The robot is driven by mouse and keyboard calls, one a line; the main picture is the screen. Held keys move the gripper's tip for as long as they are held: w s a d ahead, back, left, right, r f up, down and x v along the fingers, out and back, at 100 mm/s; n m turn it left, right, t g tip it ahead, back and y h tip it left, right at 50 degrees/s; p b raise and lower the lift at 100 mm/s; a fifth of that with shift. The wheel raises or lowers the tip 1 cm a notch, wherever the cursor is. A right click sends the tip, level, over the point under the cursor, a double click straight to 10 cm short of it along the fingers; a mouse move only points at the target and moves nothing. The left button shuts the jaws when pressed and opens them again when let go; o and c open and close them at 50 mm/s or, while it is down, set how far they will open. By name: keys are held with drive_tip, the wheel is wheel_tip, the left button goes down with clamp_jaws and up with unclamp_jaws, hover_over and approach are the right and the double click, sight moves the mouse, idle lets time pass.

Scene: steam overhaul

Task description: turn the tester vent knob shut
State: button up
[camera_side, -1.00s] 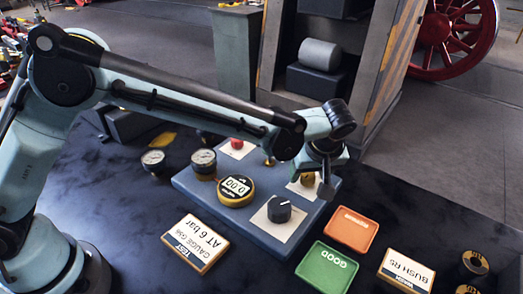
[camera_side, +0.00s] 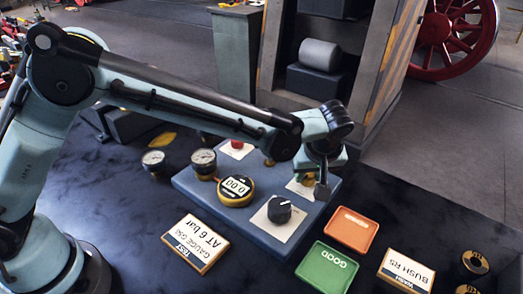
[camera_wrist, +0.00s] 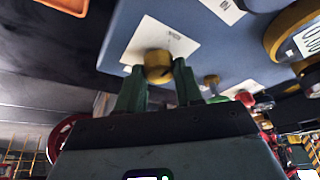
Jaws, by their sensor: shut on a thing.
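The tester is a blue slab (camera_side: 262,232) on the dark bench. In the wrist view a brass-yellow knob (camera_wrist: 158,66) sits on a white plate (camera_wrist: 178,36); I take it as the vent knob. My gripper (camera_wrist: 159,70) has its two green fingers on either side of that knob, closed on it. In the side view my gripper (camera_side: 322,186) is at the tester's right end, over a white plate (camera_side: 298,189), and hides the knob. How far the knob is turned cannot be told.
The tester also carries a black pointer knob (camera_side: 279,210), a yellow digital gauge (camera_side: 236,190), a dial gauge (camera_side: 203,161) and a red knob (camera_side: 237,144). An orange tray (camera_side: 351,229) and a green GOOD tray (camera_side: 327,268) lie in front, right of the tester.

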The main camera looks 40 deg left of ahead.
drive_tip(key=m, duration=0.2)
drive_tip(key=m+h, duration=0.1)
drive_tip(key=m, duration=0.1)
drive_tip(key=shift+s+a+m+t+h, duration=0.1)
drive_tip(key=shift+a+m+t+h, duration=0.05)
drive_tip(key=shift+m+t+h, duration=0.2)
drive_tip(key=m+h, duration=0.1)
drive_tip(key=m, duration=0.3)
drive_tip(key=shift+a+h, duration=0.1)
drive_tip(key=shift+h, duration=0.25)
drive_tip(key=m, duration=0.2)
drive_tip(key=m+h, duration=0.1)
drive_tip(key=m, duration=0.1)
drive_tip(key=shift+a+m+h, duration=0.1)
drive_tip(key=shift+m+h, duration=0.2)
drive_tip(key=shift+m, duration=0.05)
drive_tip(key=shift+m+g+h, duration=0.45)
drive_tip(key=shift+m+h, duration=0.15)
drive_tip(key=shift+m, duration=1.4)
drive_tip(key=shift+a, duration=0.1)
drive_tip(key=o, duration=1)
drive_tip(key=shift+o, duration=0.2)
drive_tip(key=shift+r, duration=0.1)
drive_tip(key=v, duration=1.2)
